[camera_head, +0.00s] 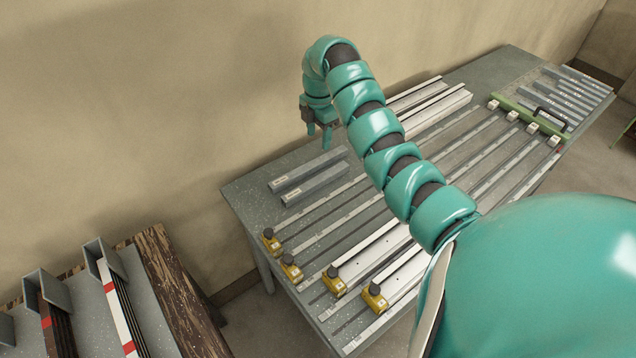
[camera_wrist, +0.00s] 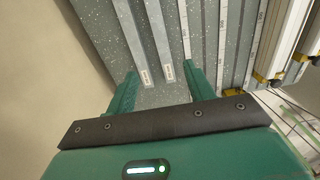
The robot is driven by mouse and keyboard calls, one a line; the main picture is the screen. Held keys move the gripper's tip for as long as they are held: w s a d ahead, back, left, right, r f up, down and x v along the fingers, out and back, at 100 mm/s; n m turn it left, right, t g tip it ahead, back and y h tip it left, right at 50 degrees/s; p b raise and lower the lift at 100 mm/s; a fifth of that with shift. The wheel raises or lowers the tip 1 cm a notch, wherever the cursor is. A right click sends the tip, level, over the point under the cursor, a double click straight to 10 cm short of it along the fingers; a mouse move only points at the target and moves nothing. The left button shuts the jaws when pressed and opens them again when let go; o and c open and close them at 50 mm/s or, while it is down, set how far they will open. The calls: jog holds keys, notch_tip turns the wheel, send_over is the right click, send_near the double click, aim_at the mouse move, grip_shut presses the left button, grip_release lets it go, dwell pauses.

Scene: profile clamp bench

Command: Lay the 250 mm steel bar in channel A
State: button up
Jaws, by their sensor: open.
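Two grey steel bars lie side by side near the bench's back left edge, a rear bar (camera_head: 300,174) and a front bar (camera_head: 318,184). Both show in the wrist view, one on the left (camera_wrist: 132,40) and one on the right (camera_wrist: 158,35), each with a small white label too blurred to read. I cannot tell which is 250 mm. Long channels run along the bench; I cannot read which is A.
Yellow clamps (camera_head: 291,268) stand at the channels' left ends. White profiles (camera_head: 375,255) occupy the front channels; more (camera_head: 440,105) lie at the back. A green bar with a black handle (camera_head: 530,115) crosses the right end. A rack (camera_head: 110,290) stands lower left.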

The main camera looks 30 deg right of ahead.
jog(key=p, duration=0.1)
send_over(316, 180)
jog(key=f, duration=1)
jog(key=shift+d, duration=0.35)
jog(key=shift+f+p, duration=0.55)
jog(key=shift+f, duration=0.4)
jog(key=shift+a+f+p, duration=0.15)
jog(key=shift+f+p, duration=0.4)
jog(key=shift+f, duration=0.05)
jog(key=f, duration=0.1)
jog(key=f+p, duration=0.1)
jog(key=shift+s+a+f+p, duration=0.1)
jog(key=shift+a+f+p, duration=0.1)
jog(key=shift+f+p, duration=0.15)
jog(key=shift+f, duration=0.8)
grip_shut()
jog(key=shift+r, duration=0.15)
